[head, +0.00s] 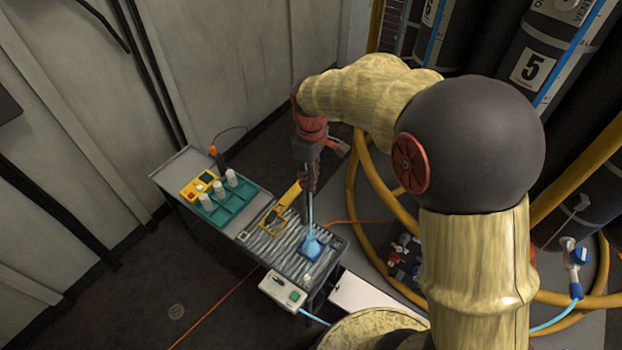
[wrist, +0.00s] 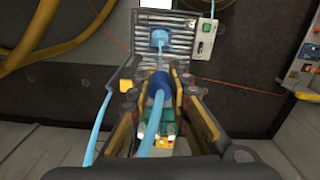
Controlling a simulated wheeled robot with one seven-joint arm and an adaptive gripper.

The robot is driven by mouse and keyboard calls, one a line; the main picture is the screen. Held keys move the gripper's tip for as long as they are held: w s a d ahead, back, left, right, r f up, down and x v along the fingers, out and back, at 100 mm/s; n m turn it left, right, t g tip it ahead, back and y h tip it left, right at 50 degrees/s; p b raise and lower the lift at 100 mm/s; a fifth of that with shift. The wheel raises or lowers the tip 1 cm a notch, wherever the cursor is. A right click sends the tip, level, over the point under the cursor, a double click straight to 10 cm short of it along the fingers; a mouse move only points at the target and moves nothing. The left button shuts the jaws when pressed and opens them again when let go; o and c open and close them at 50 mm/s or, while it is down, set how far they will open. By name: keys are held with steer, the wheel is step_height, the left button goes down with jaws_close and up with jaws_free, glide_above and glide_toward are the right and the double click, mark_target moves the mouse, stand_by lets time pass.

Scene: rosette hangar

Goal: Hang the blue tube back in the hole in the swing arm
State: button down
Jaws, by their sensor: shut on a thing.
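My gripper (wrist: 158,82) is shut on the blue tube, around its dark blue collar (wrist: 156,84). The light blue tube (wrist: 103,98) loops along the left side of the gripper and comes toward the wrist camera. In the head view, my gripper (head: 307,192) points down above the bench, and a thin light blue length (head: 310,213) runs below it toward a blue square piece (head: 312,246). That piece (wrist: 158,38) also shows in the wrist view. A yellow arm-like part (head: 288,196) stands beside my gripper, perhaps the swing arm; its hole cannot be made out.
The bench has a ribbed metal top (head: 290,255). A teal rack (head: 226,208) with several white containers and a yellow control box (head: 202,185) stand at its left. A pale switch box (head: 283,291) is at its front edge. Yellow hoses (head: 362,200) lie to the right.

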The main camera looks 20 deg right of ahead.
steer(key=shift+r, duration=0.15)
steer(key=shift+a+r+p, duration=0.2)
steer(key=shift+r+p, duration=0.25)
steer(key=shift+p, duration=0.1)
steer(key=w+a+r+n+p, duration=0.1)
steer(key=w+a+p, duration=0.1)
steer(key=a+p, duration=0.9)
steer(key=shift+m, duration=0.5)
steer(key=shift+w+d+f+p, duration=0.2)
steer(key=shift+w+d+f, duration=0.3)
steer(key=shift+f, duration=0.2)
steer(key=shift+w+d+f+p, duration=0.15)
steer(key=shift+w+d+f, duration=0.2)
steer(key=shift+w+f, duration=0.3)
steer(key=shift+w+d+f+p, duration=0.2)
steer(key=shift+w+d+f, duration=0.25)
steer(key=shift+f, duration=0.3)
steer(key=shift+s+f, duration=0.1)
steer(key=shift+f, duration=0.2)
steer(key=shift+f+b, duration=0.1)
steer(key=shift+b, duration=0.2)
